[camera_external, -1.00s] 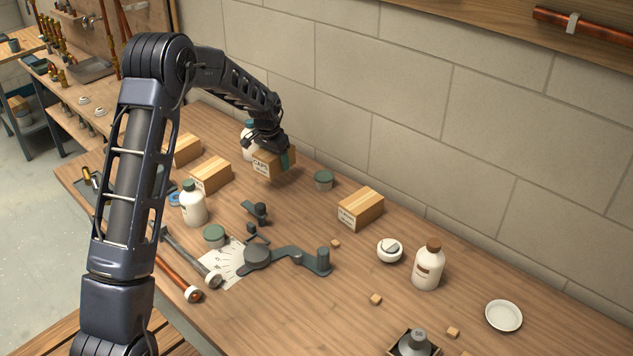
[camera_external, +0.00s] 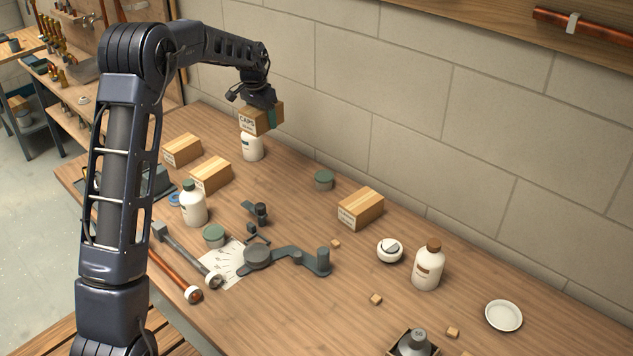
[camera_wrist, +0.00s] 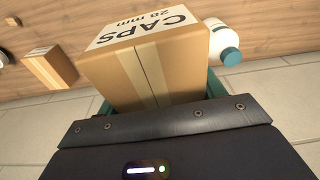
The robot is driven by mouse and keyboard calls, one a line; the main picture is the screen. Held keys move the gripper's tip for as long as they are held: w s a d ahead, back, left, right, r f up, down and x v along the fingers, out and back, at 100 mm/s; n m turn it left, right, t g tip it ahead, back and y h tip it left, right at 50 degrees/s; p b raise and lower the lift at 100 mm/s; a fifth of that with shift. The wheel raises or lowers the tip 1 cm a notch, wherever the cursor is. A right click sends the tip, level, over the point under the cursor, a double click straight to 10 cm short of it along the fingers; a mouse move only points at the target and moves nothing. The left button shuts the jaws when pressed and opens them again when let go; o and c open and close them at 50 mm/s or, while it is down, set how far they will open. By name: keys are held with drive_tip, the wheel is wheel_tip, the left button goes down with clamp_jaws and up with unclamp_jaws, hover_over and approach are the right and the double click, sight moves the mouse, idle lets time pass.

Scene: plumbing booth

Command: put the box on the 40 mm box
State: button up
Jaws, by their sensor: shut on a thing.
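My gripper (camera_external: 262,103) is shut on a cardboard box (camera_external: 258,119) and holds it in the air above the back left of the bench. In the wrist view the held box (camera_wrist: 150,65) is labelled "CAPS 28 mm" and sits between the teal fingers (camera_wrist: 160,103). Three other cardboard boxes stand on the bench: one at the far left (camera_external: 182,150), one just right of it (camera_external: 211,174), and one at the back right (camera_external: 361,208). Their labels are too small to read, so I cannot tell which is the 40 mm box.
A white bottle (camera_external: 252,147) stands just below the held box in the picture. Another white bottle (camera_external: 193,205) stands near the two left boxes. The wall closes the back.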

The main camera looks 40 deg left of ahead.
drive_tip(key=s+a+r, duration=0.2)
drive_tip(key=a, duration=0.7)
drive_tip(key=s+a+r, duration=0.1)
drive_tip(key=s+a, duration=0.1)
drive_tip(key=a, duration=0.7)
wheel_tip(320, 180, up, 3)
hover_over(183, 141)
drive_tip(key=shift+m, duration=0.3)
drive_tip(key=f, duration=1.9)
drive_tip(key=shift+s+d+f, duration=0.1)
drive_tip(key=shift+s+f, duration=0.2)
drive_tip(key=shift+s, duration=0.1)
drive_tip(key=shift+f, duration=0.1)
drive_tip(key=o, duration=1.2)
drive_tip(key=shift+f, duration=0.1)
drive_tip(key=shift+c, duration=0.2)
wheel_tip(183, 141, up, 12)
drive_tip(key=s, duration=0.2)
drive_tip(key=shift+w, duration=0.1)
